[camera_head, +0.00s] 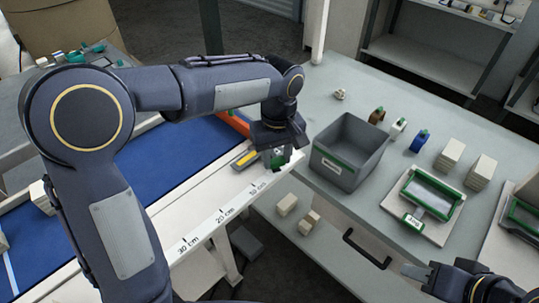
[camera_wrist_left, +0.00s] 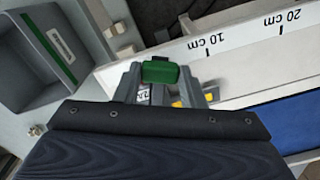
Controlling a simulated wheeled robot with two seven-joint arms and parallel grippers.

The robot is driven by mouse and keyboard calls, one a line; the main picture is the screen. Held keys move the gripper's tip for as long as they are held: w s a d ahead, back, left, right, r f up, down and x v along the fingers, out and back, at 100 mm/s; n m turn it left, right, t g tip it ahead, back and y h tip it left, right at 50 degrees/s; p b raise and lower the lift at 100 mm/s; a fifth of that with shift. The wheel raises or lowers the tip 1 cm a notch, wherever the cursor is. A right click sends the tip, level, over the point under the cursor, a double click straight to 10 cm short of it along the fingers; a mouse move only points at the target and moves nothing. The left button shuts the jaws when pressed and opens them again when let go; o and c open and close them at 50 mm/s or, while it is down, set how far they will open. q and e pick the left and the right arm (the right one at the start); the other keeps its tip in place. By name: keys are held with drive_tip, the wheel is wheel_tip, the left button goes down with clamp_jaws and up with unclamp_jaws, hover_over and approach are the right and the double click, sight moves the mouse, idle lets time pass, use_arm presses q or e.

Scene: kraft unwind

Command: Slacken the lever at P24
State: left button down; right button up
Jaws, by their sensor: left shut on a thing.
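My left gripper (camera_head: 278,160) is at the edge of the white measuring rail, beside the grey bin. It is shut on a green lever handle (camera_wrist_left: 160,72), which sits between its two fingers in the left wrist view; the green also shows in the head view (camera_head: 277,163). A small white label (camera_wrist_left: 143,94) lies just below the handle, mostly hidden, and I cannot read it fully. The lever's base is hidden by the gripper. My right gripper (camera_head: 416,274) is at the lower right of the head view, over the table's front; its opening is unclear.
A grey bin (camera_head: 341,172) stands just right of the left gripper. The white rail (camera_head: 205,228) with centimetre marks borders the blue belt (camera_head: 195,160). A yellow and grey tool (camera_head: 246,158) lies nearby. A green-framed tray (camera_head: 432,193) and small bottles stand on the grey table.

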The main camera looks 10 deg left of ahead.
use_arm(q)
drive_tip(key=shift+w+d+n, duration=0.3)
drive_tip(key=shift+n, duration=0.1)
drive_tip(key=shift+r, duration=0.1)
drive_tip(key=c, duration=0.9)
unclamp_jaws()
wheel_tip(320, 180, up, 8)
drive_tip(key=shift+f, duration=0.15)
